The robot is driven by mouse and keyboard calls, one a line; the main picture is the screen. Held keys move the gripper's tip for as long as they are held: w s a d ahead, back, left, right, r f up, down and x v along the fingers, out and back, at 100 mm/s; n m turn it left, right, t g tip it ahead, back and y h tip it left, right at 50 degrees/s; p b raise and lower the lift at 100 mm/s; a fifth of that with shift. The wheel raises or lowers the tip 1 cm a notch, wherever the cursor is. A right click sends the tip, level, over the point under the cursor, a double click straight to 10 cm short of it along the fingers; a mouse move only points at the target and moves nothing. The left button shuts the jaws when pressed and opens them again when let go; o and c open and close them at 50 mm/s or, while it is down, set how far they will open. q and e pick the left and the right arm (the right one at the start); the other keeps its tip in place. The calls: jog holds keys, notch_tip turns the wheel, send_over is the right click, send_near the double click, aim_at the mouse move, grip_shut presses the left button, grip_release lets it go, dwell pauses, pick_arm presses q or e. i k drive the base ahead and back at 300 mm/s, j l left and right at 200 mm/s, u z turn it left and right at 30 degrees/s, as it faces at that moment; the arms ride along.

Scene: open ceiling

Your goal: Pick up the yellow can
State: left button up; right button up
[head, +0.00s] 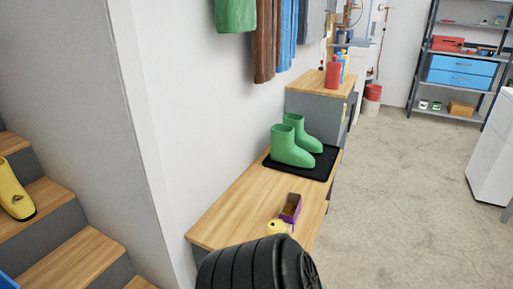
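A small yellow object (276,227), likely the yellow can, stands on the near part of the wooden bench (230,217). Only its upper part shows. Its lower part is hidden behind a large black ribbed shape at the bottom of the picture, which may be part of my own arm. Neither of my grippers is in view.
Green boots (291,152) stand on a black mat (319,167) farther along the bench. A wooden-topped cabinet (307,99) with a red bottle (333,75) is beyond. Concrete floor right of the bench is clear.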

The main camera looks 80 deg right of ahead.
aim_at(275, 226)
jog(key=z, duration=2.85)
jog(key=k+l+z, duration=0.1)
jog(key=z, duration=0.25)
jog(key=k+l+z, duration=0.1)
jog(key=l+z, duration=0.25)
jog(key=j, duration=0.1)
